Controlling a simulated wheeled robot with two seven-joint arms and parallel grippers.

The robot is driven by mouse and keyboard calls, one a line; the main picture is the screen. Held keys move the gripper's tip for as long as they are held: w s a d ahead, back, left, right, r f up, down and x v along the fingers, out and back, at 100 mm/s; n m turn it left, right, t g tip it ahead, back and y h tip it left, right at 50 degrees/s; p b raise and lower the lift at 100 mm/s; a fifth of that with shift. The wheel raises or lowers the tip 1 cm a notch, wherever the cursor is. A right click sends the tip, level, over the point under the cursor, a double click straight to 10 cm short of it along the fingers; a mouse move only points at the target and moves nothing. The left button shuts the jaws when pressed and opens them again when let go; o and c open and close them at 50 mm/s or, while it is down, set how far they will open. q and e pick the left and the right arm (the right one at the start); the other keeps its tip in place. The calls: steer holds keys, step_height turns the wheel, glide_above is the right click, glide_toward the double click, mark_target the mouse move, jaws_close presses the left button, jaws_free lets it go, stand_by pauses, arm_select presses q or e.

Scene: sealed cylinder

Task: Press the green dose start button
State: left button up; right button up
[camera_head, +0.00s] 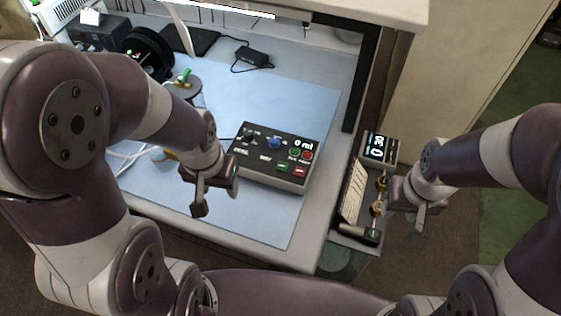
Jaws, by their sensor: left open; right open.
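A dark control box (272,154) with a grey base sits on the blue mat. The labels are too small to read, so I cannot tell which green control is dose start. My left gripper (215,200) is open and empty, left of the box and apart from the buttons. My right gripper (408,220) is open and empty, right of the bench.
A narrow unit (378,147) with a lit display and brass-coloured fittings stands at the bench's right side, near my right gripper. A jar with a green-topped lid (184,82) stands behind my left arm. A black adapter (253,57) lies at the back. The mat's front (262,218) is clear.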

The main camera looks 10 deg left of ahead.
stand_by(0.3)
arm_select(q)
jaws_close()
stand_by(1.1)
steer(key=shift+r, duration=0.1)
stand_by(0.4)
